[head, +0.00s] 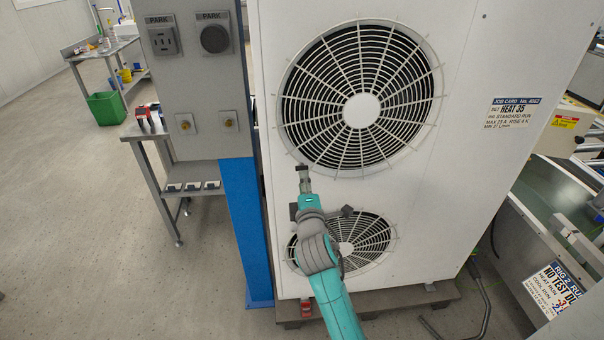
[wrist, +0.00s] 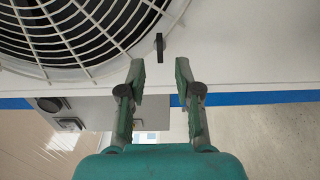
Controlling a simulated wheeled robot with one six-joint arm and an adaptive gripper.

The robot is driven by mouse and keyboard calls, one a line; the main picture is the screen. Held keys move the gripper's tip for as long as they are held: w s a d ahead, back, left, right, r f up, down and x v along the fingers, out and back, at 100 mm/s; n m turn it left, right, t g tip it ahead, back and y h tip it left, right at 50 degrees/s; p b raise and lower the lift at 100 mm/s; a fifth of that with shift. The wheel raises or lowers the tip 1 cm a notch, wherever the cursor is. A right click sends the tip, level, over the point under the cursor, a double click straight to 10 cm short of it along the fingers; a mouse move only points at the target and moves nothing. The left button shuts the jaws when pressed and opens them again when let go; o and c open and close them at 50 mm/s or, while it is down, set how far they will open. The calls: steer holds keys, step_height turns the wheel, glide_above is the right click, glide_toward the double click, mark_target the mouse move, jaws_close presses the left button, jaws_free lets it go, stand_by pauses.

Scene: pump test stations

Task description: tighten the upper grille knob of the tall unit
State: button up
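The tall unit (head: 465,50) is a white cabinet with two round fan grilles, one above the other. In the wrist view, the upper grille knob (wrist: 160,47) is a small dark bar on the white face, beside the rim of the upper grille (wrist: 85,35). In the head view, a small dark piece just below-left of the upper grille (head: 362,110) looks like this knob (head: 302,167). My gripper (wrist: 160,66) is open and empty. Its fingertips lie either side of the knob's line but appear short of it. In the head view my gripper (head: 305,186) points up from below the knob.
The lower grille (head: 370,238) is partly hidden by my arm. A blue post (head: 245,225) and a grey panel with PARK sockets (head: 195,80) stand left of the unit. A metal bench (head: 165,132) is farther left. A green-topped conveyor (head: 540,195) is at right. Open floor lies at left.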

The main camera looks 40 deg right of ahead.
mark_target(302, 168)
steer(key=shift+x, duration=2.5)
steer(key=shift+s, duration=0.1)
jaws_close()
